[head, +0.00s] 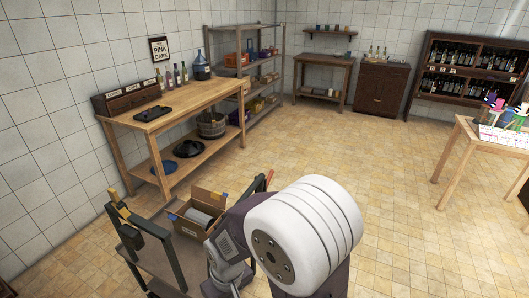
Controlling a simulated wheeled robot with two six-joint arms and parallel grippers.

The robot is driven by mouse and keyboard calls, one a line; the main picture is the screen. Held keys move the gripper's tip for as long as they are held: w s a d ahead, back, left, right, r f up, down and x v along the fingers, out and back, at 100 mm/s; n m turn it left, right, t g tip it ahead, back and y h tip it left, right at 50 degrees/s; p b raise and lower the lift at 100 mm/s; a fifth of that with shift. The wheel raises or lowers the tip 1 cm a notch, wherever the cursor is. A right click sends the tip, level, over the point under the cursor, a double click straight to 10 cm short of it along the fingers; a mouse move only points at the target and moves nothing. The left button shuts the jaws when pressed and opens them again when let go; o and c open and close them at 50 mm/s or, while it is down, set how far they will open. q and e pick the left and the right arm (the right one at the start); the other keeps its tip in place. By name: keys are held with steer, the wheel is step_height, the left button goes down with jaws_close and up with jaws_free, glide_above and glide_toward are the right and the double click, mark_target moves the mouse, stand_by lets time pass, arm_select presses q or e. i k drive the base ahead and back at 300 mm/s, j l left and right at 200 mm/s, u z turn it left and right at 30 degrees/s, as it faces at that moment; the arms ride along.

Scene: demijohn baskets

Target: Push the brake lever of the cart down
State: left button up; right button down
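A dark grey cart (160,262) stands at the lower left in the head view, with dark upright posts and a top bar at its left end. A small yellow-ochre piece (118,203) sticks up at that end. A thin reddish piece (269,180) shows beyond the box on the cart, partly cut off by my arm. I cannot tell which of these, if either, is the brake lever. One of my arms, with a large white joint, fills the lower middle and hides the right part of the cart. No gripper fingertips show.
An open cardboard box (197,215) with a grey roll sits on the cart. A wooden workbench (178,112) with bottles stands along the left wall, a metal shelf (283,60) behind it. A light table (466,135) stands at the right. The middle tiled floor is clear.

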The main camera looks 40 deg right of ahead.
mark_target(272, 171)
steer(key=l, duration=0.5)
steer(key=i+l, duration=0.15)
steer(key=l, duration=0.4)
steer(key=i+l, duration=0.1)
steer(key=l, duration=0.4)
